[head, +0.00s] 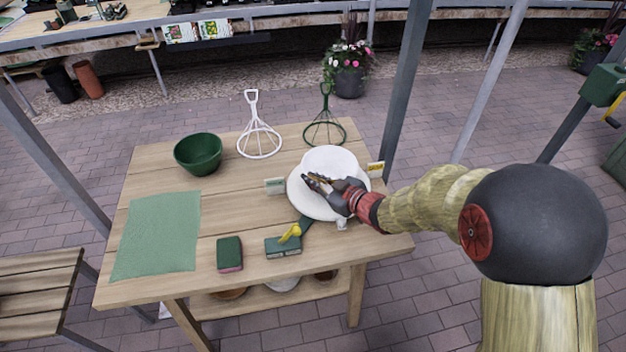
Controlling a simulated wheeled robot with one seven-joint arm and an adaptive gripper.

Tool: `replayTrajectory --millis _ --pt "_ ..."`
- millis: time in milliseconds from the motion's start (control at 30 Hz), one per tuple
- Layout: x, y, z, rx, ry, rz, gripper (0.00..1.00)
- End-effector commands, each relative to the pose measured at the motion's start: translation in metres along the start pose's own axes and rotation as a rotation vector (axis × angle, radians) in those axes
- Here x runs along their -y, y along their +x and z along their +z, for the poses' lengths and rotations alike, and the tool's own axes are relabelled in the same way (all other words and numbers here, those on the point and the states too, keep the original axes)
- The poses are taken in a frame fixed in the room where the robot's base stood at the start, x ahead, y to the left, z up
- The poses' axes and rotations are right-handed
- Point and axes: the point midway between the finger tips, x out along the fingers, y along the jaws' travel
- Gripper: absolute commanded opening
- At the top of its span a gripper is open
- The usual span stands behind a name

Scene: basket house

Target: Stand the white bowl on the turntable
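The white bowl (332,158) is at the right of the wooden table, above or on the white turntable (312,208). It looks roughly upright, and its near side is partly hidden by my gripper. Whether its base touches the turntable is hard to tell, white against white. My gripper (313,182) comes in from the right, over the turntable, with its fingers at the near left side of the bowl. The fingers are small and overlap the bowl, so I cannot tell whether they grip its rim.
A green bowl (198,154), a white wire stand (259,138) and a dark green one (325,128) stand at the back. A green mat (156,234) lies left. Two sponge-like blocks (230,254) (282,247) lie in front, a yellow-and-green tool (291,233) by one. Small labels (275,186) (376,169) flank the turntable.

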Motion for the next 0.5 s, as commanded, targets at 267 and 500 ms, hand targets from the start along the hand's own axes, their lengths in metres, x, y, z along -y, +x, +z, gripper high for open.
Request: replayTrajectory --millis 267,500 --pt "0.0002 0.0001 0.0004 0.000 0.001 0.000 0.21" --pt "0.0002 0.0001 0.0004 0.000 0.001 0.000 0.24"
